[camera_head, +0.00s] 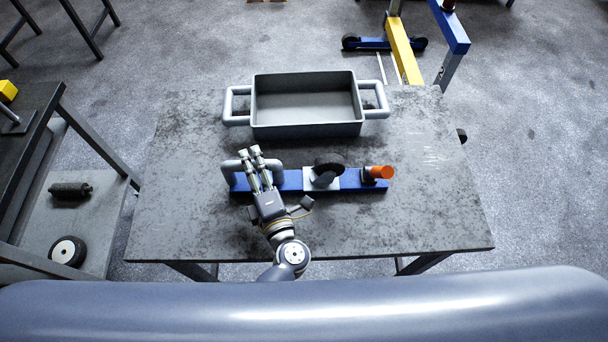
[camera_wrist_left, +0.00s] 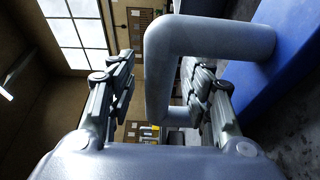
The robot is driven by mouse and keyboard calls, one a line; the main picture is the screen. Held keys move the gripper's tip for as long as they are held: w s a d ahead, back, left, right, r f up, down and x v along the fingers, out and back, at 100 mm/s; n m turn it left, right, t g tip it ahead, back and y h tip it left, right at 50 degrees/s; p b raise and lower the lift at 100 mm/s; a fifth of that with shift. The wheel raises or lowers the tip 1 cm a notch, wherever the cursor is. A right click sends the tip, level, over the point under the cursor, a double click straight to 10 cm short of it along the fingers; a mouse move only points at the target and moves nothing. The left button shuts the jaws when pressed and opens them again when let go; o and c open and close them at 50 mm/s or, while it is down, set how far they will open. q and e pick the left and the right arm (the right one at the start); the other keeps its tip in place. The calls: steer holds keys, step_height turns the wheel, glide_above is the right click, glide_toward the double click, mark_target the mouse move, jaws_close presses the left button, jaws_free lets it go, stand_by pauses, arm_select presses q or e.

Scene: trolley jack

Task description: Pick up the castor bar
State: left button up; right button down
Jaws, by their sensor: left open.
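The castor bar (camera_head: 349,181) lies on the table. It is a blue bar with a black castor wheel on a light plate near its middle, an orange piece at its right end and a grey looped handle (camera_head: 230,167) at its left end. My left gripper (camera_head: 250,151) is at the handle end and covers part of the bar. In the left wrist view the gripper (camera_wrist_left: 160,75) is open, with the handle (camera_wrist_left: 210,37) reaching between its fingers. The blue bar (camera_wrist_left: 285,60) shows at the right there. Contact cannot be told. My right gripper is not in view.
The table (camera_head: 430,215) has a grey tray (camera_head: 307,130) with two side handles behind the bar. The table's right side and front are clear. A dark trolley (camera_head: 85,205) stands at the left. A yellow and blue frame (camera_head: 404,52) stands on the floor behind.

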arm_select(q)
jaws_close()
steer(key=shift+w+r, duration=0.1)
steer(key=shift+r, duration=0.1)
stand_by(0.3)
steer(key=shift+r+p, duration=0.65)
step_height(320, 180, up, 2)
steer(key=shift+r+p, duration=0.1)
steer(key=shift+p, duration=0.95)
steer(key=shift+r, duration=0.15)
steer(key=s+a+r+p+v, duration=0.1)
steer(key=a+v, duration=0.1)
steer(key=v, duration=1.4)
steer(key=shift+a+p, duration=0.2)
steer(key=shift+p, duration=0.1)
steer(key=shift+w+r, duration=0.1)
steer(key=shift+w, duration=0.1)
